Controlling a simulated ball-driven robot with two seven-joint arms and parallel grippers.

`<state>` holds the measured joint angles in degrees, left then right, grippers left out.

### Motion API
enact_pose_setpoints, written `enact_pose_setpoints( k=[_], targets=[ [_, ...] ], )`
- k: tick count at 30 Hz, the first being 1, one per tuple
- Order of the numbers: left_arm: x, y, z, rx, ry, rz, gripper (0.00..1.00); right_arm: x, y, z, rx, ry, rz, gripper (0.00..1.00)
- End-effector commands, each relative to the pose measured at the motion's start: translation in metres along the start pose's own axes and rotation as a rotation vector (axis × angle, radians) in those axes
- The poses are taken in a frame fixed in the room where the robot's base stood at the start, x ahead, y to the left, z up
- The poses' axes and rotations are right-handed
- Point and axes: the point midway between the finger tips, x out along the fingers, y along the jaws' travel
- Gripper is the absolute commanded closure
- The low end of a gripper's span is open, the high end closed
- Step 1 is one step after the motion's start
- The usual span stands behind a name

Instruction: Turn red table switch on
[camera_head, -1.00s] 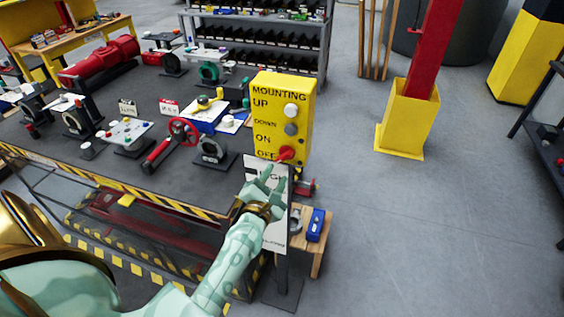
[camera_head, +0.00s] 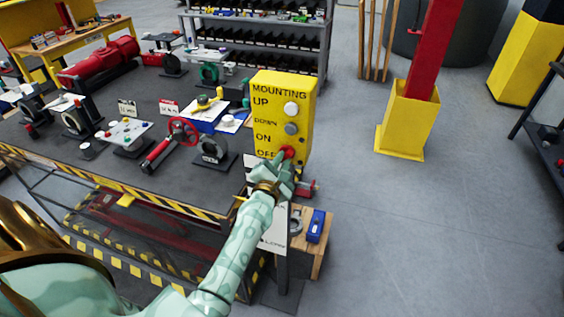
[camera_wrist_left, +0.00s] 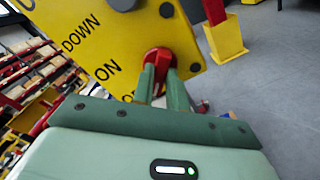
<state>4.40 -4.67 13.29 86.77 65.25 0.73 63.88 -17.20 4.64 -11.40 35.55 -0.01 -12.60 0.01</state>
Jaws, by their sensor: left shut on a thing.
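The yellow control box (camera_head: 283,112) stands at the table's right front corner, marked MOUNTING, UP, DOWN, ON and OFF. Its red switch (camera_head: 288,152) is low on the face, beside the ON and OFF words. My left gripper (camera_head: 286,163) is at the switch and partly hides it. In the left wrist view, its two green fingers (camera_wrist_left: 164,84) are shut on the red switch (camera_wrist_left: 158,56), one on each side. Which way the switch points is hard to tell behind the fingers. My right gripper is not in view.
A white button (camera_head: 291,109) and a grey button (camera_head: 291,129) sit above the switch. The dark table (camera_head: 105,168) with valves and a red handwheel (camera_head: 184,131) lies to the left. A small wooden stand (camera_head: 320,260) is below right.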

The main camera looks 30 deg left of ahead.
Motion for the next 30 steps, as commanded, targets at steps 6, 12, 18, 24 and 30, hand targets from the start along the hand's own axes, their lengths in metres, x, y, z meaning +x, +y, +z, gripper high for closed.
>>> enact_pose_setpoints(
  k=[6, 12, 18, 24, 30],
  targets=[
    [0.000, 0.000, 0.000, 0.033, 0.000, -0.002, 1.00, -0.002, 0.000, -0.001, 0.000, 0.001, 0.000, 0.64],
    [0.000, 0.001, 0.001, 0.134, -0.001, -0.002, 1.00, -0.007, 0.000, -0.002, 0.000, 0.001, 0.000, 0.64],
    [0.000, 0.002, 0.001, 0.299, -0.001, -0.001, 1.00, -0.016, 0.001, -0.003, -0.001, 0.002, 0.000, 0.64],
    [0.000, 0.002, 0.002, 0.490, -0.001, -0.002, 1.00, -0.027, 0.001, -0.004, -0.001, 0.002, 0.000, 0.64],
    [0.000, 0.002, 0.002, 0.680, -0.001, -0.001, 1.00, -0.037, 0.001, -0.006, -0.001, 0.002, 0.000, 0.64]
  ],
)
